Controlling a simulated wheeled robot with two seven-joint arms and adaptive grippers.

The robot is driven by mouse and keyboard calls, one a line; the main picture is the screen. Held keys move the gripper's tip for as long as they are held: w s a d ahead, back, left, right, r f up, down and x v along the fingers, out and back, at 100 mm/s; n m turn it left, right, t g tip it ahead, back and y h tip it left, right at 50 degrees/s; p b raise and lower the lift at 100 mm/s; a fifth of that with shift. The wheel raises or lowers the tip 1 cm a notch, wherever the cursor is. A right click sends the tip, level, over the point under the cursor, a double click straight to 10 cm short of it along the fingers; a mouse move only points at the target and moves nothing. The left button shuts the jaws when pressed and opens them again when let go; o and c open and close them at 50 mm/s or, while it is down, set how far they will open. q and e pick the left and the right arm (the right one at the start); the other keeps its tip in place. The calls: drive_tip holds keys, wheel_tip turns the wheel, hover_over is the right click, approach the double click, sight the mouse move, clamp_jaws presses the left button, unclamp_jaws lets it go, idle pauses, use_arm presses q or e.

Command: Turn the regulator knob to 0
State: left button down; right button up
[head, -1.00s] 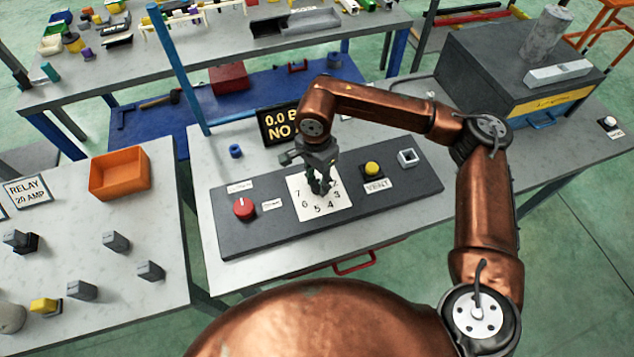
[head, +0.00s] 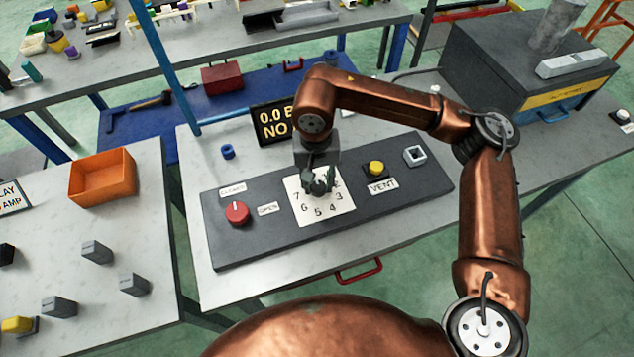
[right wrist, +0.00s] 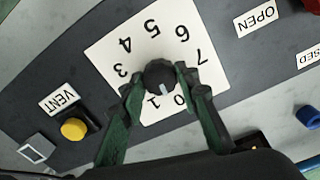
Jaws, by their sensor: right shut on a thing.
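The regulator knob (right wrist: 158,73) is small, round and dark, in the middle of a white number card (right wrist: 118,45). In the right wrist view its pale mark points toward the gap between the 1 and the 0. My right gripper (right wrist: 160,84) is shut on the knob, with one finger on each side. In the head view my right gripper (head: 318,186) reaches down onto the card (head: 335,206) and hides most of the knob and the 0 and 1. My left gripper is not in view.
The dark panel (head: 270,235) also carries a red knob (head: 237,212) to the left and a yellow vent button (head: 376,167) to the right.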

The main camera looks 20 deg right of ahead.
sight(317, 186)
drive_tip(key=shift+w+n, duration=0.1)
drive_tip(key=shift+n, duration=0.5)
drive_tip(key=shift+b, duration=0.3)
drive_tip(key=o, duration=1.2)
drive_tip(key=shift+c, duration=0.2)
wheel_tip(317, 186, up, 12)
drive_tip(key=shift+a, duration=0.15)
